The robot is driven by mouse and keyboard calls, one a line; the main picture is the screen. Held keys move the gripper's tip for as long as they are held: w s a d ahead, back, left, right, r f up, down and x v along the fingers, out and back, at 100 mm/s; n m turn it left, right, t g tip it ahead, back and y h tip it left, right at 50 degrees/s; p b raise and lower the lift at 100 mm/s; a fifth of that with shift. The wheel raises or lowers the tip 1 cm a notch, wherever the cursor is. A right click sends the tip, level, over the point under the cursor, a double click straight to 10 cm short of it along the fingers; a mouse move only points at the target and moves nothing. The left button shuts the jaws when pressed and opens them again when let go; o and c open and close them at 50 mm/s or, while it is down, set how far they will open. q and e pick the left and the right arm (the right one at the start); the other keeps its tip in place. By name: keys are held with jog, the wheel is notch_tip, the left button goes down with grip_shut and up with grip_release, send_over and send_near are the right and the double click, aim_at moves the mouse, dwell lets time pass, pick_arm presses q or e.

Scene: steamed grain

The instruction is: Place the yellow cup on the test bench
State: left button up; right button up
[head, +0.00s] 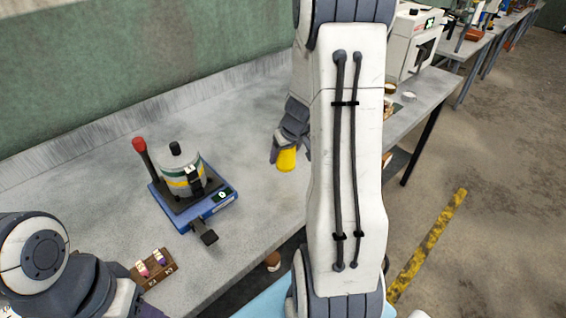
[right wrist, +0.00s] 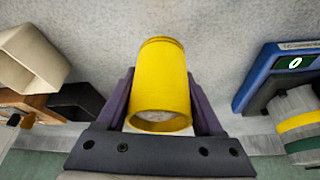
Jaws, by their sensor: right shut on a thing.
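The yellow cup (head: 287,160) is held in my right gripper (head: 276,152) over the grey test bench (head: 245,200), right of the blue device. My right arm hides part of the bench beside it. In the right wrist view the yellow cup (right wrist: 160,80) sits between the two dark fingers of my right gripper (right wrist: 161,100), which are shut on its sides. Its open end faces the camera. I cannot tell whether the cup touches the bench. My left arm shows at the lower left of the head view, but its gripper is not visible.
A blue device (head: 215,206) with a grey pot (head: 178,172) and a red-knobbed lever (head: 140,146) stands left of the cup. A small brown rack (head: 155,268) sits near the front edge. A white machine (head: 412,42) stands farther right.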

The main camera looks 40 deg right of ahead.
aim_at(284, 165)
notch_tip(284, 165, down, 4)
jog(key=shift+f+b, duration=0.15)
jog(key=shift+b, duration=1.1)
jog(key=shift+f, duration=0.15)
jog(key=o, duration=1.5)
jog(key=shift+c, duration=0.2)
